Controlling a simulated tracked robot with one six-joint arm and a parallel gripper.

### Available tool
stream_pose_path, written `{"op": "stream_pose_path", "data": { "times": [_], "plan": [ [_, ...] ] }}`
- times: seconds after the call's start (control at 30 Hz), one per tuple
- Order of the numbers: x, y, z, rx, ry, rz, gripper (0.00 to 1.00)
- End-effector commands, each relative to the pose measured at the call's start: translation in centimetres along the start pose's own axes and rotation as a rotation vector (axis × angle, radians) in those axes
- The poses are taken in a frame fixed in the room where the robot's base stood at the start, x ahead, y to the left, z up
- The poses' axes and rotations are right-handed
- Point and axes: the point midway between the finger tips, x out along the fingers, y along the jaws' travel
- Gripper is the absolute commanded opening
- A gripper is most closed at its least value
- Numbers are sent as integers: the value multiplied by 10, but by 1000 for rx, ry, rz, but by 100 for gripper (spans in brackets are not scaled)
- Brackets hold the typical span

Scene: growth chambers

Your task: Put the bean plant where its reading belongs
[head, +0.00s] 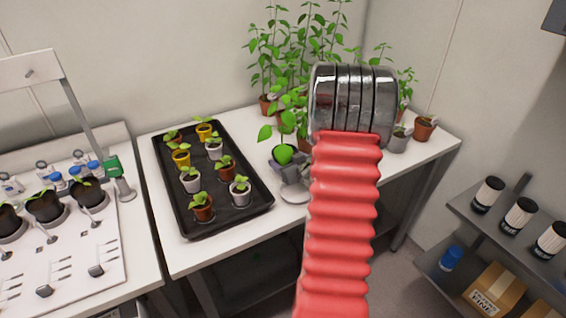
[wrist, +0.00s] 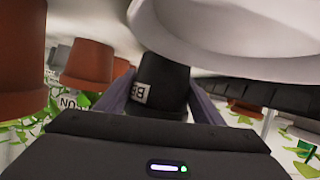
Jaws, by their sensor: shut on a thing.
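My gripper (wrist: 160,103) is shut on a dark pot (wrist: 165,75) with a white label, seen upside down in the wrist view. The label is only partly readable. In the head view a dark pot with broad green leaves, the bean plant (head: 283,155), shows just left of my red arm sleeve. My arm hides its right side and most of my gripper there. A pale grey round-based device (head: 294,192) stands right below the plant. A large white round thing (wrist: 235,35) is close to the pot in the wrist view; I cannot tell whether they touch.
A black tray (head: 258,207) with several small potted seedlings is left of the plant. Tall leafy plants (head: 300,45) and terracotta pots (head: 424,128) stand at the back. A white bench (head: 70,250) with dark pots is far left. Shelves (head: 500,225) with jars are right.

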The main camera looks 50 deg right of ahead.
Motion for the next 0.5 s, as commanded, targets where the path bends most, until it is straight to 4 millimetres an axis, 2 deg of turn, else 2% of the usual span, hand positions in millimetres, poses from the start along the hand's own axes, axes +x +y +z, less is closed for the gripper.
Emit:
{"op": "stream_pose_path", "data": {
  "times": [0.43, 0.47, 0.5],
  "plan": [
    [2, -1, 4, -1, 2, 0, 26],
    [2, -1, 5, -1, 1, 0, 64],
    [2, -1, 5, -1, 1, 0, 66]
  ]
}}
